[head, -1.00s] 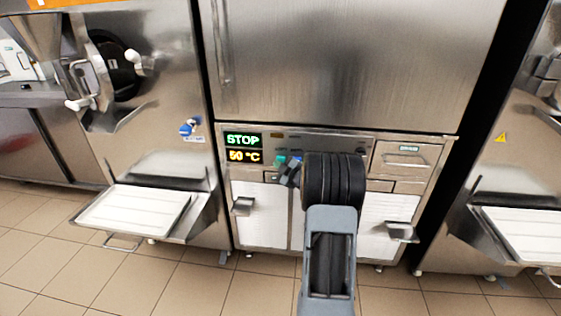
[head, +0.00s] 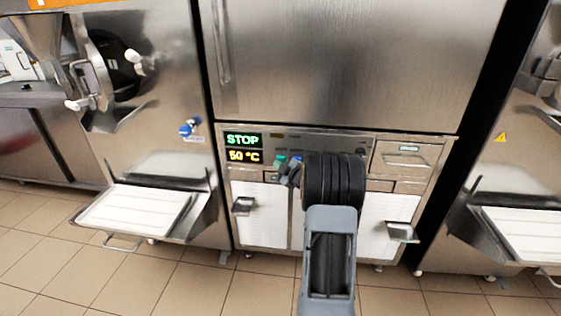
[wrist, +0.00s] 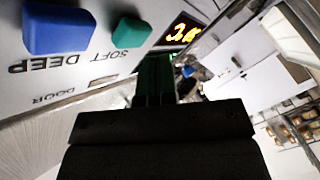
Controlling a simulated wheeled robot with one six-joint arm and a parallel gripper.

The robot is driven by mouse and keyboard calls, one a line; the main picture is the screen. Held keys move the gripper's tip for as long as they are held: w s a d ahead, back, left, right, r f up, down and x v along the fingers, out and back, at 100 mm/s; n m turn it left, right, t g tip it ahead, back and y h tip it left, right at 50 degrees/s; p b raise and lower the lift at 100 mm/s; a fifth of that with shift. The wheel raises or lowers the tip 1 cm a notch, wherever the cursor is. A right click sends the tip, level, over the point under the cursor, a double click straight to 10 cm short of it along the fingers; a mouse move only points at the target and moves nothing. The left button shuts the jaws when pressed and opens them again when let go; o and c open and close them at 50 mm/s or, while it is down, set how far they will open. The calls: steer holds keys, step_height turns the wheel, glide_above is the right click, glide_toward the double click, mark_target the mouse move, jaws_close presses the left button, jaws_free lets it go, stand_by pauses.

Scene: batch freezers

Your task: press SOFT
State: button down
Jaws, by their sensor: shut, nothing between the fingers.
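The green button (head: 280,161) sits on the control strip of the middle machine. The wrist view shows it too (wrist: 131,31), beside upside-down SOFT lettering. A blue button (wrist: 58,29) labelled DEEP is to its left there; in the head view it is to the green one's right. My gripper (head: 286,177) is shut and empty, with its dark fingertips just below the buttons in the head view. In the wrist view my gripper (wrist: 155,72) points at the panel below and right of the green button. I cannot tell whether it touches the panel.
A display (head: 242,148) reads STOP and 50 °C left of the buttons. White-fronted doors with protruding handles (head: 242,206) are below the strip. A machine with a tray (head: 133,212) stands left, another right. The tiled floor in front is clear.

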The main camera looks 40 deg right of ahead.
steer(key=shift+w+d, duration=0.15)
steer(key=shift+d, duration=0.05)
stand_by(0.4)
steer(key=shift+w+d, duration=0.15)
steer(key=shift+w+d, duration=0.35)
stand_by(1.0)
steer(key=shift+s+a, duration=0.1)
steer(key=shift+s+a+b, duration=0.3)
steer(key=shift+s+a, duration=0.25)
stand_by(0.4)
steer(key=shift+s+a+b, duration=0.65)
steer(key=shift+s+a, duration=1.1)
steer(key=shift+s, duration=0.05)
